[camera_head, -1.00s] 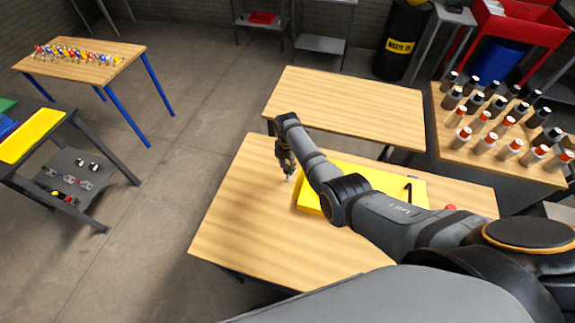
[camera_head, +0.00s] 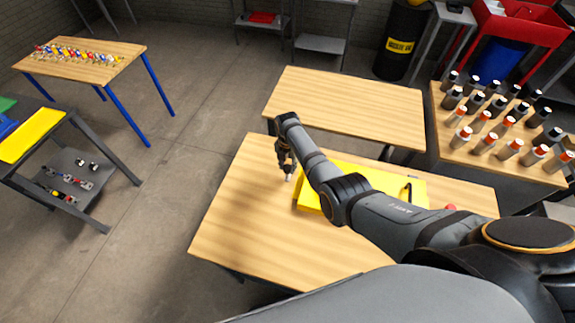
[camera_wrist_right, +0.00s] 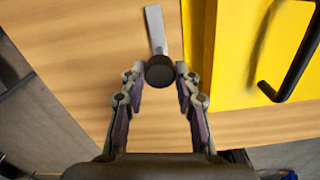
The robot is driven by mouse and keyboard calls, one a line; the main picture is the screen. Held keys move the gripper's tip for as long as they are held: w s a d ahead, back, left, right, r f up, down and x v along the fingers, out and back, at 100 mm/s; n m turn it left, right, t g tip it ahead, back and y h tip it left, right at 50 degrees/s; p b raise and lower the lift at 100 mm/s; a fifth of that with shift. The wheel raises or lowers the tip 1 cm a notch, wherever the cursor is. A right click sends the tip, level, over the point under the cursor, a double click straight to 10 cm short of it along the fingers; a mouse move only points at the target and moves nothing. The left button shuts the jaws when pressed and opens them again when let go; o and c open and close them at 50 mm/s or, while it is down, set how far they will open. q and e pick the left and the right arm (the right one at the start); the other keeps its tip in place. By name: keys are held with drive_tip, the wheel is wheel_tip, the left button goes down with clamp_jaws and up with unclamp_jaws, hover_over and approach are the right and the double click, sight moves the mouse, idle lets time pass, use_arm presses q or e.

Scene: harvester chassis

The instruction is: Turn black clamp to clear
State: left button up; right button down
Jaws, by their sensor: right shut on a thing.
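My right gripper (camera_head: 286,170) points down at the wooden table, just left of the yellow chassis panel (camera_head: 404,184). In the right wrist view its fingers (camera_wrist_right: 160,78) are on either side of the round black clamp head (camera_wrist_right: 160,72) and shut on it. A flat pale metal bar (camera_wrist_right: 154,28) extends from the black head, beside the yellow panel's edge (camera_wrist_right: 199,45). In the head view the clamp is mostly hidden by the gripper; only a small pale bit shows below the fingertips. My left gripper is not in view.
A black handle (camera_wrist_right: 290,62) stands up from the yellow panel. Several bottles stand on the right table (camera_head: 440,150).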

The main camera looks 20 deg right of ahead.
drive_tip(key=c, duration=1)
unclamp_jaws()
wheel_tip(320, 180, up, 12)
drive_tip(key=shift+r, duration=0.1)
